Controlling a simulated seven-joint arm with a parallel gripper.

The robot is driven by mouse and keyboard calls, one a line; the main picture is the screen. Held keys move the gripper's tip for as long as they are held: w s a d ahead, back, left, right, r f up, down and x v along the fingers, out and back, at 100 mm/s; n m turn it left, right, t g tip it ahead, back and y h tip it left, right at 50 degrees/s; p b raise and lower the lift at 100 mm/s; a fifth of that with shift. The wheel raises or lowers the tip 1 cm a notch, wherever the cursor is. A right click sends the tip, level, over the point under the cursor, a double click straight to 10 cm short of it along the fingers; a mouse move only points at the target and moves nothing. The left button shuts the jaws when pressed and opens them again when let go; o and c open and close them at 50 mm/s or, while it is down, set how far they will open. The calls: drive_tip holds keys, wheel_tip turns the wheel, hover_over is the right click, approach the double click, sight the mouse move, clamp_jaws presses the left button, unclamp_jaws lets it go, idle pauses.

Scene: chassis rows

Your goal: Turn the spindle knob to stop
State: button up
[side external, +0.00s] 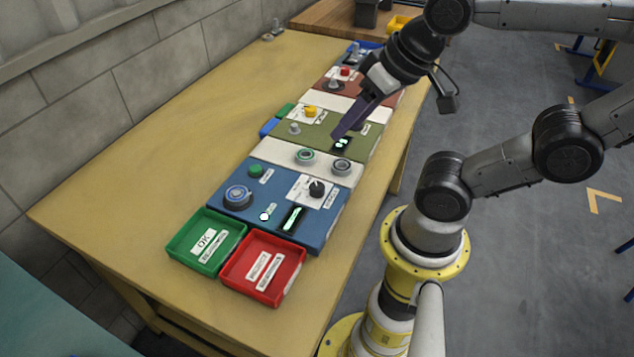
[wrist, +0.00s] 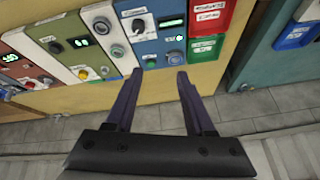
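The labels are too small to read, so I cannot tell which knob is the spindle knob. A black knob (side external: 317,188) on a white dial plate sits on the near blue panel (side external: 265,180); it also shows in the wrist view (wrist: 137,23). The green panel (side external: 315,137) has a dark knob (wrist: 56,46) in the wrist view, largely hidden by my gripper in the side view. My gripper (side external: 338,134) is above the green panel's display edge. Its fingers (wrist: 158,74) are apart with nothing between them.
A green tray (side external: 207,213) and a red tray (side external: 262,233) stand at the near end of the panels. A yellow button (side external: 310,111) and a red button (side external: 345,71) rise from farther panels. The table's left side (side external: 150,160) is clear.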

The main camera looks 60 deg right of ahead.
drive_tip(key=shift+o, duration=1.2)
drive_tip(key=m, duration=0.1)
drive_tip(key=w+m, duration=0.1)
drive_tip(key=m, duration=0.1)
drive_tip(key=w+m, duration=0.1)
drive_tip(key=shift+w+d+m+g, duration=0.2)
drive_tip(key=shift+d+m+g, duration=0.05)
drive_tip(key=shift+m+g, duration=0.15)
drive_tip(key=m+g, duration=0.5)
drive_tip(key=m, duration=0.4)
hover_over(317, 185)
wheel_tip(317, 185, down, 9)
wheel_tip(317, 185, down, 14)
drive_tip(key=shift+r, duration=0.2)
drive_tip(key=shift+c, duration=0.3)
clamp_jaws()
